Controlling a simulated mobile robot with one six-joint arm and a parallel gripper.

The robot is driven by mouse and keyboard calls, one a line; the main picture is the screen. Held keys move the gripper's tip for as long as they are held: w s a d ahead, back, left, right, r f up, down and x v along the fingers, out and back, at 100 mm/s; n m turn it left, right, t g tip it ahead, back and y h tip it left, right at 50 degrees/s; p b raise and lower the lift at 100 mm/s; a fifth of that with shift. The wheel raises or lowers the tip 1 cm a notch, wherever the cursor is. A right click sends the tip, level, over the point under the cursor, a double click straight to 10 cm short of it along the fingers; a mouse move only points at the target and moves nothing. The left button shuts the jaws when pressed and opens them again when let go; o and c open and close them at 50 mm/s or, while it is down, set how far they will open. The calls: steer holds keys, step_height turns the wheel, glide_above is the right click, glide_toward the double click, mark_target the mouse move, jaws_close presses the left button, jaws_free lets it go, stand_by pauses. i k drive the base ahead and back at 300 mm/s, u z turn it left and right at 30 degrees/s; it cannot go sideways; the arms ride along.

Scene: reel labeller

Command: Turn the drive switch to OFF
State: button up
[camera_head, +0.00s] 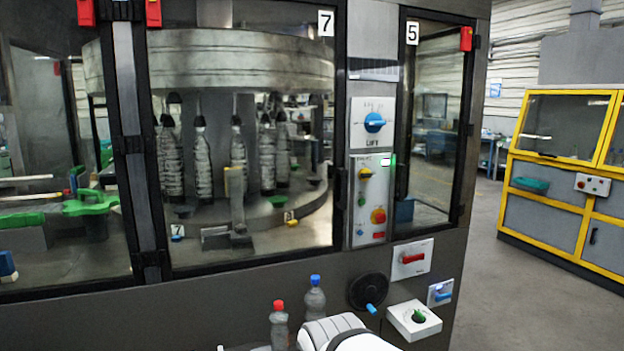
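Several switches show on the machine front, and I cannot tell from the labels which is the drive switch. A red-handled switch (412,258) sits on a white plate with its handle roughly level; its lettering is too small to read. Below it, a green-knobbed switch (418,317) sits on a sloping white box. A small blue-handled switch (441,294) is to the right of the red one. A white, rounded part of my arm shows at the bottom middle, left of the white box. My gripper is not in view.
A blue LIFT knob (374,122) and a button panel (369,200) are higher up. A black handwheel (369,291) with a blue grip is left of the white box. Two bottles (315,302) (279,328) stand beside my arm. Open floor (520,310) lies right.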

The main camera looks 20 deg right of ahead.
mark_target(365, 174)
steer(key=z, duration=0.05)
steer(key=i, duration=1.1)
steer(key=z, duration=0.6)
